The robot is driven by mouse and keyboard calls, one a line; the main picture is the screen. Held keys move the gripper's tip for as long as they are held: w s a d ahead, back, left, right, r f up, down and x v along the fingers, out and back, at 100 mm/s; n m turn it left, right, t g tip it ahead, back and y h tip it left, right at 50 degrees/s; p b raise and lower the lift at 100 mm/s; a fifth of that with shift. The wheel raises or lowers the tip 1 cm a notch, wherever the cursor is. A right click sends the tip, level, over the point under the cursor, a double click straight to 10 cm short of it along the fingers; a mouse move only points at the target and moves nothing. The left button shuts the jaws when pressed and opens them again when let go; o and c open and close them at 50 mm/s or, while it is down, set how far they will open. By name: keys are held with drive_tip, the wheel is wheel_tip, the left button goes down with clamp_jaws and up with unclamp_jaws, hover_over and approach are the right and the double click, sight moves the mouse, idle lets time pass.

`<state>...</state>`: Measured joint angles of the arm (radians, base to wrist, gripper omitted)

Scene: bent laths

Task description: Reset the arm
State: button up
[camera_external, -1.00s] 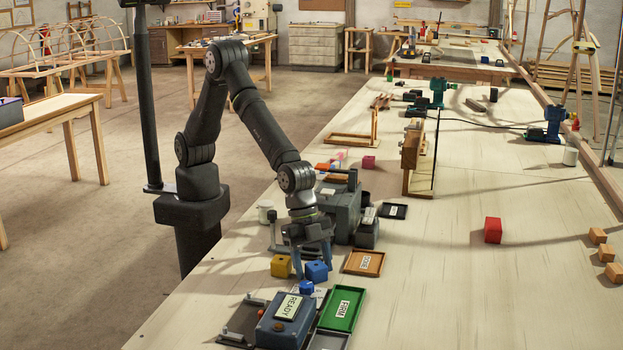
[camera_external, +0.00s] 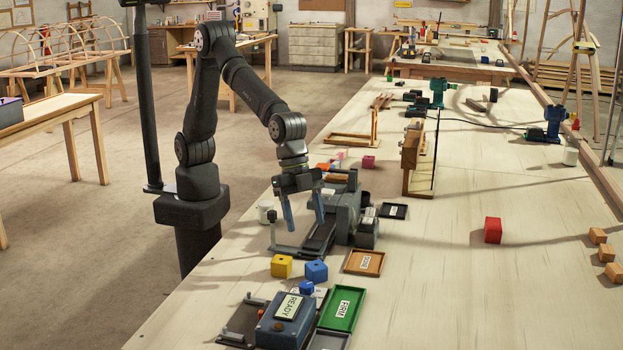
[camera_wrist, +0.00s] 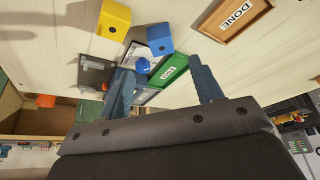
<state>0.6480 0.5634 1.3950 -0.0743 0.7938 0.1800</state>
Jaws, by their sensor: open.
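My gripper (camera_external: 303,214) is open and empty, raised above the bench beside the grey machine (camera_external: 346,212). In the wrist view its two blue-grey fingers (camera_wrist: 163,92) stand apart with nothing between them. A yellow cube (camera_external: 281,266) and a blue cube (camera_external: 316,271) sit side by side on the bench, below and nearer the camera than the gripper. A smaller blue piece (camera_external: 306,287) lies just in front of them. The yellow cube (camera_wrist: 114,20) and blue cube (camera_wrist: 159,38) also show in the wrist view.
A blue-grey box with a READY label (camera_external: 285,320) and a green FIRM tray (camera_external: 342,309) lie at the front. An orange-brown DONE tray (camera_external: 364,262) is right of the cubes. A red cube (camera_external: 493,230) stands on the right; the bench around it is mostly clear.

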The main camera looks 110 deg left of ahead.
sight(313, 262)
drive_tip(key=shift+s+a+r, duration=0.1)
drive_tip(key=shift+r, duration=0.25)
drive_tip(key=shift+f, duration=0.15)
drive_tip(key=x, duration=1.2)
drive_tip(key=shift+r, duration=1.3)
